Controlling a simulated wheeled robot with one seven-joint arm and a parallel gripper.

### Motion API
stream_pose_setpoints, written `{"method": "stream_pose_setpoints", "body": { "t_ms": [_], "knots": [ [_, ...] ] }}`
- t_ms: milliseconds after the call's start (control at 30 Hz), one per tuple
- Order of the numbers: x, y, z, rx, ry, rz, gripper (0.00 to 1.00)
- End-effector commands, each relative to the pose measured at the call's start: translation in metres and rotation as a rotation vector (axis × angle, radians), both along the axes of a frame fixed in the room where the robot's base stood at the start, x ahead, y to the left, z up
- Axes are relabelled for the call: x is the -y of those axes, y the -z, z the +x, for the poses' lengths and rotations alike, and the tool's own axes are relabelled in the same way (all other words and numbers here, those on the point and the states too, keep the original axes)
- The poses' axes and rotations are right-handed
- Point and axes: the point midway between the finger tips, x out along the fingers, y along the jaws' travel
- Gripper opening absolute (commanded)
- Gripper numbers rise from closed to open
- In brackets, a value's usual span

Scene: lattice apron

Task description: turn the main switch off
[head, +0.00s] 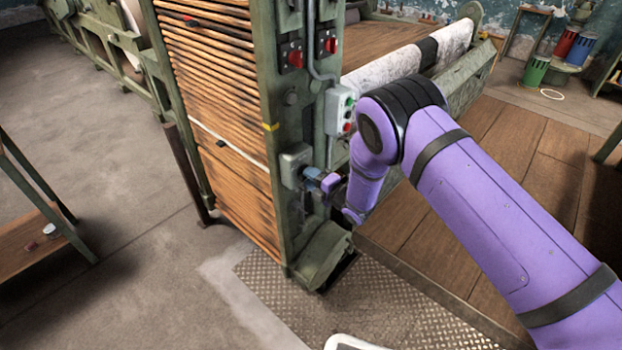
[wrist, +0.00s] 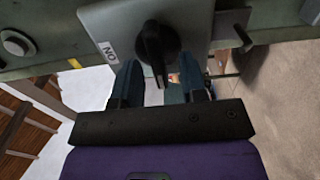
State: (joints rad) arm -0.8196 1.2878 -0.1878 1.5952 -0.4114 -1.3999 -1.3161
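The main switch is a grey box (head: 295,165) on the side of the green machine post in the head view. In the wrist view the box (wrist: 112,22) fills the top middle and carries a black rotary knob (wrist: 155,45). A small white label on it appears to read ON, upside down in this view. The knob's handle points down the picture, toward my gripper. My gripper (wrist: 161,74) is open, with one blue finger on each side of the handle; I cannot tell whether either touches it. In the head view my gripper (head: 313,174) is right at the box.
A grey button box (head: 340,110) with green and red buttons is above, on the same post. Two red rotary switches (head: 293,57) (head: 328,43) are higher up. Wooden slats (head: 225,120) line the machine's left face. A low wooden platform (head: 480,190) lies to the right.

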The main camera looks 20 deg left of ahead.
Motion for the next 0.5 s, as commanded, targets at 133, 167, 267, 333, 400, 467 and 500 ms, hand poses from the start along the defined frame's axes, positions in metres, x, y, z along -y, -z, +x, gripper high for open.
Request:
{"method": "stream_pose_setpoints", "body": {
  "t_ms": [133, 167, 267, 333, 400, 467, 500],
  "knots": [
    [0.011, 0.0, -0.004, 0.0, 0.002, -0.001, 0.39],
    [0.015, 0.0, -0.005, 0.0, 0.002, -0.001, 0.39],
    [0.031, 0.0, -0.012, -0.001, 0.003, -0.001, 0.39],
    [0.043, 0.0, -0.017, -0.002, 0.002, -0.001, 0.39],
    [0.056, 0.0, -0.023, -0.002, 0.002, -0.001, 0.39],
    [0.066, 0.001, -0.026, -0.001, 0.002, -0.002, 0.39],
    [0.073, 0.001, -0.029, -0.002, 0.003, -0.002, 0.39]
  ]
}}
